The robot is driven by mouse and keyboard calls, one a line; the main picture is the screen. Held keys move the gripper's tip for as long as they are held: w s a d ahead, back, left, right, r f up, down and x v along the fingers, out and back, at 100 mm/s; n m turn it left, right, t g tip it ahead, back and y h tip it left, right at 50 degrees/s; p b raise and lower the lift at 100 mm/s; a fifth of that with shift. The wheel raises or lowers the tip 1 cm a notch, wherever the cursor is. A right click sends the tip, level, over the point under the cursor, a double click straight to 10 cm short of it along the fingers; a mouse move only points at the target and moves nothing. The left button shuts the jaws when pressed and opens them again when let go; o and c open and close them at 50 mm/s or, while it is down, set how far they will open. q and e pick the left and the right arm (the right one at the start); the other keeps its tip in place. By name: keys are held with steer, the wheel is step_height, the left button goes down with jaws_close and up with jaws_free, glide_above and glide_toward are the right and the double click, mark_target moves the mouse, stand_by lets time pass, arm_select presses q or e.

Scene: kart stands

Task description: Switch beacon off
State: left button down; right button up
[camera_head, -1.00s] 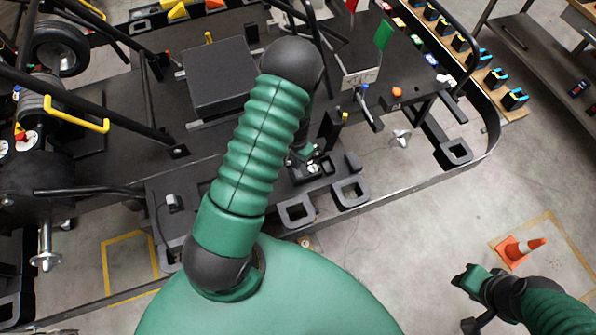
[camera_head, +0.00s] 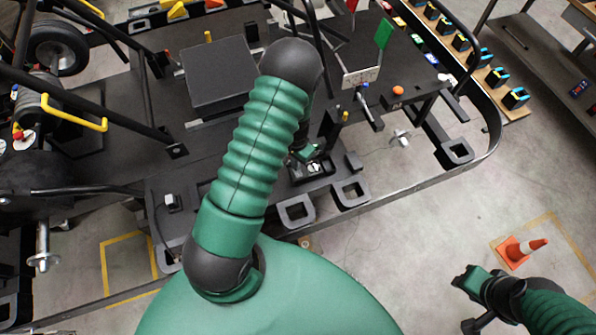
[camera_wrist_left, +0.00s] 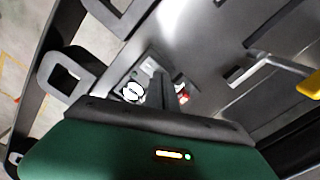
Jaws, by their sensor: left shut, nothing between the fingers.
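My left gripper (camera_head: 311,156) is mostly hidden behind my green left arm in the head view. It is shut and empty, low over a small dark panel (camera_head: 325,181) at the near edge of the black kart deck. In the left wrist view, a round white part (camera_wrist_left: 132,91) and a small red-and-white part (camera_wrist_left: 183,93) show just beyond my green gripper housing. I cannot tell which of them is the beacon's switch, or whether the fingers touch it. My right gripper (camera_head: 468,300) hangs over the floor at lower right, its jaw opening unclear.
An orange ball-shaped part (camera_head: 398,91), a white sign plate (camera_head: 361,77) and a green flag (camera_head: 383,34) stand on the deck. A black box (camera_head: 219,73) is left of my arm. A curved rail (camera_head: 440,170) edges the kart.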

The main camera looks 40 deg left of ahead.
arm_select(q)
steer(key=shift+f, duration=0.25)
steer(key=shift+r, duration=0.1)
step_height(320, 180, up, 7)
steer(key=p, duration=0.5)
stand_by(0.3)
